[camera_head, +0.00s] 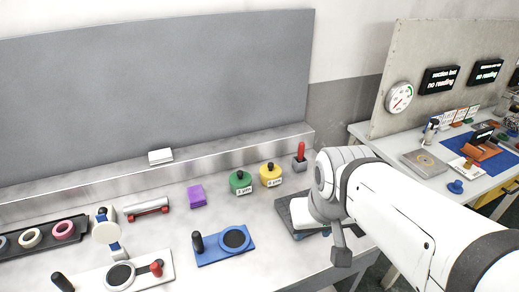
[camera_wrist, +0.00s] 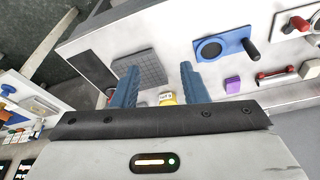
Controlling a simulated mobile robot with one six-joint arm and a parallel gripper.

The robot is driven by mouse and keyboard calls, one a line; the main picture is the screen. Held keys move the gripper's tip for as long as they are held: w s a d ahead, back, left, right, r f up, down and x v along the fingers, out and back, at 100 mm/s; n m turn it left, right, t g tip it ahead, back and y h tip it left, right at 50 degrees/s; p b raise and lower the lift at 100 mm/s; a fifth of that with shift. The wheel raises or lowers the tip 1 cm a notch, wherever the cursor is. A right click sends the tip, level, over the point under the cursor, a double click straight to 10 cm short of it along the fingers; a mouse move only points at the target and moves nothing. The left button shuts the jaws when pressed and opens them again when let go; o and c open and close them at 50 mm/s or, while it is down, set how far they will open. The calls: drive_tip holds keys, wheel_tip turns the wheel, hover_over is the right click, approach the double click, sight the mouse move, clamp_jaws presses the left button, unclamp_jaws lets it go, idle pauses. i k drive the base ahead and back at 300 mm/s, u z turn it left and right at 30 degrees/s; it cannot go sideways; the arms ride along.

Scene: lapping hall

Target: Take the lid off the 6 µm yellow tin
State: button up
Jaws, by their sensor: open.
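The yellow tin (camera_head: 270,176) stands upright on the bench near the back ledge in the head view. It has a dark knob on top and a white label too small to read surely; the lid appears to be on. In the wrist view, part of the yellow tin (camera_wrist: 167,99) shows between the finger bases, mostly hidden by my gripper body. My gripper (camera_wrist: 159,70) is open, with two blue fingers apart and nothing between their tips. In the head view my arm's end is to the right of the tin and nearer the front, apart from it.
A green tin (camera_head: 240,182) stands close left of the yellow one. A holder with a red-handled tool (camera_head: 300,157) stands close right. A purple block (camera_head: 196,195) and a blue plate with a dark disc (camera_head: 224,246) lie further left. A grey ledge (camera_head: 221,161) runs behind.

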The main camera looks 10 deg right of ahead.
sight(270, 171)
drive_tip(key=u, duration=2)
drive_tip(key=k, duration=1)
drive_tip(key=z, duration=1.45)
drive_tip(key=i, duration=1)
drive_tip(key=z, duration=0.05)
